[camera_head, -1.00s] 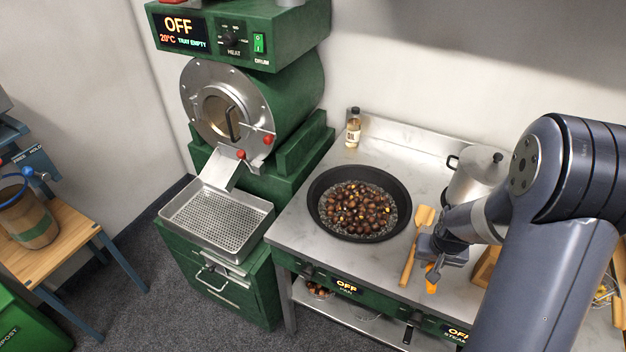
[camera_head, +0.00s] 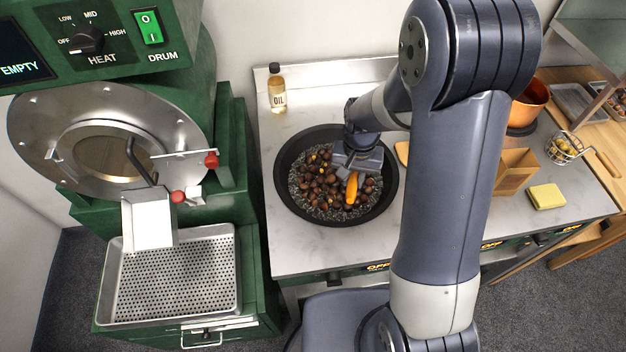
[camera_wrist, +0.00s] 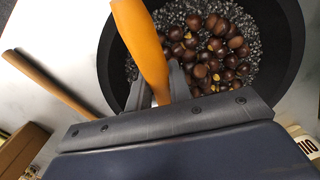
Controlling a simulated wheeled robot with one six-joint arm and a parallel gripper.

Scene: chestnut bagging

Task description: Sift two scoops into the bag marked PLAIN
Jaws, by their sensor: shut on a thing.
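My gripper (camera_head: 352,176) is shut on an orange handle (camera_head: 352,190), over the black pan (camera_head: 283,190) of chestnuts (camera_head: 322,186). In the wrist view the orange handle (camera_wrist: 142,45) sticks up and forward from between the jaws (camera_wrist: 160,92). The working end of this tool is hidden, so I cannot tell whether it is a scoop or whether it touches the chestnuts. The chestnuts (camera_wrist: 205,50) lie on dark grit in the pan (camera_wrist: 112,65). No bag marked PLAIN shows in either current view.
An oil bottle (camera_head: 277,88) stands behind the pan. The green roaster (camera_head: 225,140) and perforated tray (camera_head: 230,270) are at left. A wooden box (camera_head: 515,170), yellow sponge (camera_head: 546,196), wire basket (camera_head: 565,148) and copper pot (camera_head: 530,100) are at right. A wooden handle (camera_wrist: 45,80) lies beside the pan.

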